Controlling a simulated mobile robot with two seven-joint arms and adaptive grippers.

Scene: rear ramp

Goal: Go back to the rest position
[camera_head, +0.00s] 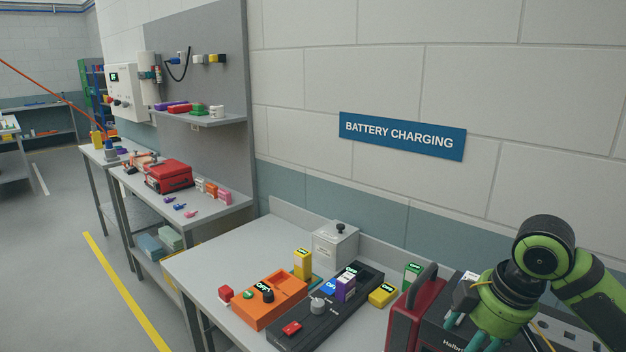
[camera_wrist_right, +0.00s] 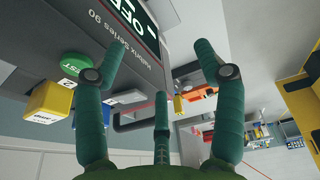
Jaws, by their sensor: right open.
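My right gripper (camera_head: 468,332) is at the lower right of the head view, on its green arm coming in from the right edge. Its fingers point down over the bench beside a dark device lettered "Halbrix" (camera_head: 436,338), partly hidden by the gripper and the red case. In the right wrist view the teal fingers of the right gripper (camera_wrist_right: 157,58) are spread apart with nothing between them. The "Halbrix Series 90" device (camera_wrist_right: 85,35) is close to the fingers there, with a lit "OFF" display. My left gripper is in neither view.
A red case (camera_head: 405,318) stands left of the right gripper. The bench (camera_head: 215,262) also holds an orange charger (camera_head: 270,300), a black charging strip (camera_head: 300,330), a yellow battery (camera_head: 383,294) and a grey box (camera_head: 336,243). The wall is behind. The bench's left part is clear.

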